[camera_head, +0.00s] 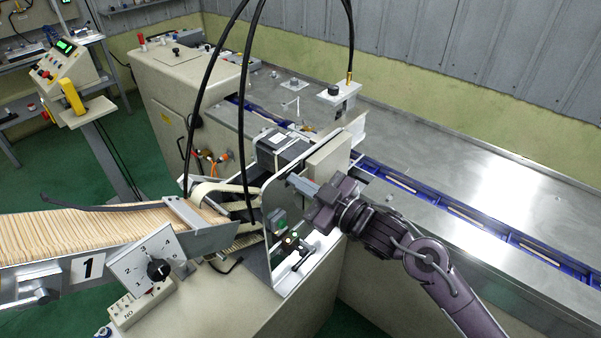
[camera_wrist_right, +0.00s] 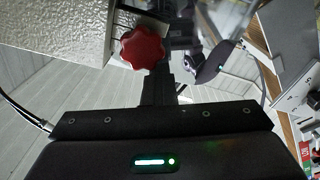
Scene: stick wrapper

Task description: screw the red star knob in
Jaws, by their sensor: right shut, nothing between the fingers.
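The red star knob (camera_wrist_right: 142,47) shows in the right wrist view, at the lower right corner of a pale speckled housing (camera_wrist_right: 60,30). I cannot make it out in the head view. My right gripper (camera_head: 296,183) reaches in from the right in the head view, in front of the wrapper head's beige box (camera_head: 328,157). Its fingers (camera_wrist_right: 160,78) are shut and empty in the wrist view, close beside the knob's lower right side. I cannot tell whether they touch it. How deep the knob sits is hidden. My left gripper is not in view.
Black hoses (camera_head: 244,90) arch over the machine. A blue conveyor rail (camera_head: 460,210) runs right along the open steel table (camera_head: 480,165). Sticks (camera_head: 80,232) fill the left feeder.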

